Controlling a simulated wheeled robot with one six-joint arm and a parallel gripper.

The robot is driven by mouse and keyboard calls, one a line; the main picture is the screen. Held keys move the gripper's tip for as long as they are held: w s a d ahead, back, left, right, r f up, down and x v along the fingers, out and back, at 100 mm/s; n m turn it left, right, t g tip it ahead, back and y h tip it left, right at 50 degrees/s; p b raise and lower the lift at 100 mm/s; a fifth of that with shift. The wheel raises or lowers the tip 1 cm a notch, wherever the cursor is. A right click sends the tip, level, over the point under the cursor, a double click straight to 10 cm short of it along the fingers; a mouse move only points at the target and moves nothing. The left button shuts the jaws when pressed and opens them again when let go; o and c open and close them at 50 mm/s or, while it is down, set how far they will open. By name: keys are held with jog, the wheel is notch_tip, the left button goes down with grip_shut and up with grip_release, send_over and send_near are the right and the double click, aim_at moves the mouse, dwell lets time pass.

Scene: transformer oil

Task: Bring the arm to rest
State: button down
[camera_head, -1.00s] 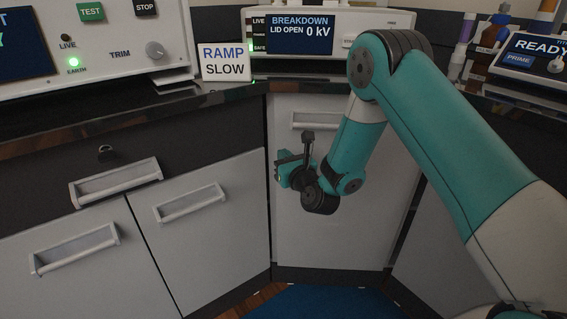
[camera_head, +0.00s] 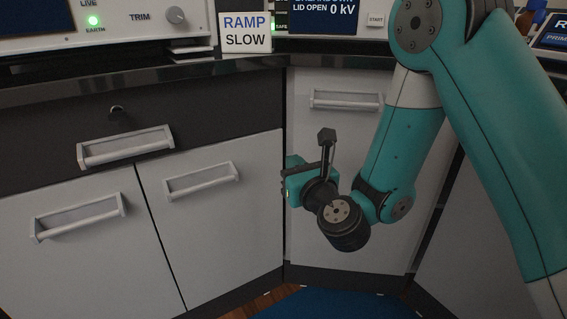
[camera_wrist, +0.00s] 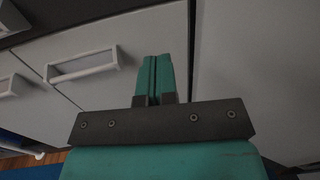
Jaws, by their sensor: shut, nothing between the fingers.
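My arm is teal and white and bends down from the upper right of the head view. My gripper (camera_head: 291,181) hangs in front of the light grey cabinet doors, below the worktop edge. In the wrist view the two teal fingers of my gripper (camera_wrist: 157,62) lie side by side, closed together with nothing between them. Past them are cabinet fronts, and no contact shows.
Grey cabinets with bar handles, such as this handle (camera_head: 125,147), run along the left. Above is a dark worktop (camera_head: 150,72) with a RAMP SLOW sign (camera_head: 245,33) and instruments. A blue mat (camera_head: 335,303) lies on the floor below.

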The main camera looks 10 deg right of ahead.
jog(key=s+a+r+n+g+y, duration=0.35)
jog(key=s+a+n+g, duration=0.2)
jog(key=n, duration=0.65)
jog(key=s+a+r+n+g+y, duration=0.2)
jog(key=s+a+n+g+y, duration=0.3)
jog(key=n, duration=0.8)
jog(key=s+d+n+g+h, duration=0.4)
jog(key=s+d+n, duration=0.2)
jog(key=s+n, duration=0.25)
jog(key=s+d+n+g+h, duration=0.4)
jog(key=s+d+n, duration=0.25)
jog(key=s, duration=0.25)
notch_tip(320, 180, up, 34)
jog(key=a+p, duration=0.1)
jog(key=p, duration=3.4)
jog(key=shift+w+f+n, duration=0.15)
jog(key=shift+w+n, duration=0.15)
jog(key=shift+t+y, duration=0.25)
